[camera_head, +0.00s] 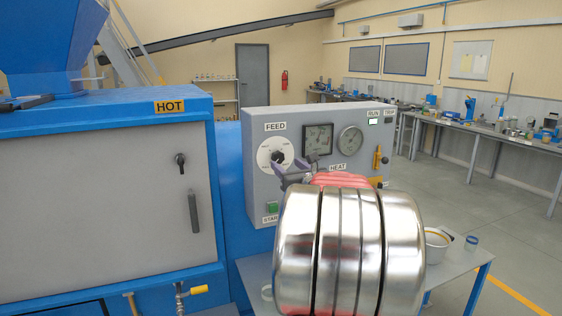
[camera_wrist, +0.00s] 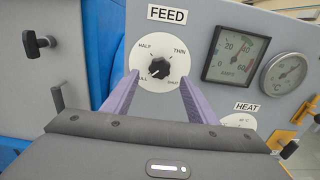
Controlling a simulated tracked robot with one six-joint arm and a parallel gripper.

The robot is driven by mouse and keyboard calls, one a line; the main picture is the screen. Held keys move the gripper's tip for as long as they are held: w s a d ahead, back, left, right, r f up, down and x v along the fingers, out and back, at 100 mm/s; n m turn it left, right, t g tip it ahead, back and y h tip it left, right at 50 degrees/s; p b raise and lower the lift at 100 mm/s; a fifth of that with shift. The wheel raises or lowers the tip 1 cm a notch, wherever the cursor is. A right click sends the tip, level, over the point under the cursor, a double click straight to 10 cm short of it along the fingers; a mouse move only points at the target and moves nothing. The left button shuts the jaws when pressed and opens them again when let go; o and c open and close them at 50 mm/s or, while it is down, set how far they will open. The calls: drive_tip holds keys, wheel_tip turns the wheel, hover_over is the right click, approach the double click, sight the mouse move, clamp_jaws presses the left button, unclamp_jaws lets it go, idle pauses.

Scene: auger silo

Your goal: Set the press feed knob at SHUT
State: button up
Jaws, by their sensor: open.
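The press feed knob (camera_wrist: 158,68) is a black knob on a round white dial (camera_wrist: 176,57) under the FEED label. The dial reads HALF at upper left, THIN at upper right, a partly covered FULL at lower left and SHUT at lower right. A small light mark on the knob seems to face lower left, toward FULL. It also shows in the head view (camera_head: 277,156). My gripper (camera_wrist: 158,80) is open, its purple fingers apart on either side of the dial's lower half. No contact with the knob is visible. In the head view, my wrist hides part of the panel.
The grey panel (camera_head: 257,190) also carries two gauges (camera_head: 318,139), a HEAT control, a green START button (camera_head: 272,208) and a yellow-handled lever (camera_head: 377,157). The blue machine's door marked HOT (camera_head: 110,200) stands left. A bench with a bowl (camera_head: 437,245) lies below right.

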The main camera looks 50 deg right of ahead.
sight(279, 158)
drive_tip(key=shift+x, duration=3.05)
drive_tip(key=shift+c, duration=0.7)
drive_tip(key=c, duration=0.9)
